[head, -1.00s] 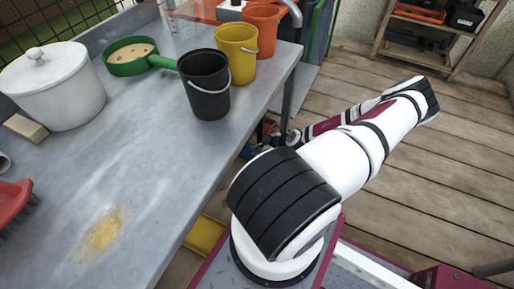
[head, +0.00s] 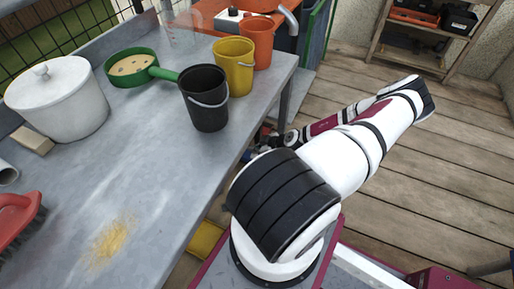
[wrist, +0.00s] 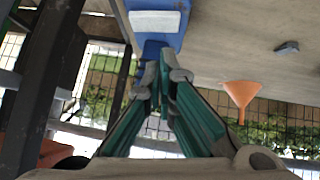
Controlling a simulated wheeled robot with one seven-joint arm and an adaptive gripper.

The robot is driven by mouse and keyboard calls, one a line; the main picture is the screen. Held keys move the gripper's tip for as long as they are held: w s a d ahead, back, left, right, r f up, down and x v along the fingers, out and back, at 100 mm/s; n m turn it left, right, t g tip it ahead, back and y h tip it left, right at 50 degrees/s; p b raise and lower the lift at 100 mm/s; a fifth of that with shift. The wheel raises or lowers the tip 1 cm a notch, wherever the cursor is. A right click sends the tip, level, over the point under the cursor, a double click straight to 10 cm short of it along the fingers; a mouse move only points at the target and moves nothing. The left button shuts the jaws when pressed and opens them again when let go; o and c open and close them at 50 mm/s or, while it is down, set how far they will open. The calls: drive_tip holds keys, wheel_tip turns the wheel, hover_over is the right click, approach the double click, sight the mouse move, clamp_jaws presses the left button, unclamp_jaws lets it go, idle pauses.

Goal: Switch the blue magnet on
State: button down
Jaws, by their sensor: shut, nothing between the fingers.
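A blue block with a pale grey-white plate on it, which looks like the blue magnet (wrist: 166,45), is at the top centre of the wrist view. My gripper (wrist: 165,75) is shut and empty, with its fingertips overlapping the block's lower part in the picture. I cannot tell whether they touch it. No switch on the block can be made out. In the head view my gripper (head: 268,138) is small and dark beside the table's right edge, partly hidden by my arm. A small blue patch there is too unclear to name.
The grey metal table (head: 150,200) holds black (head: 206,100), yellow (head: 234,68) and orange (head: 257,45) buckets, a green sieve (head: 130,68), a white pot (head: 60,100) and a red brush (head: 15,220). An orange funnel (wrist: 240,95) shows in the wrist view.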

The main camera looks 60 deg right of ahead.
drive_tip(key=p+v, duration=0.3)
drive_tip(key=v, duration=0.7)
drive_tip(key=shift+a+r, duration=0.25)
drive_tip(key=shift+r, duration=0.4)
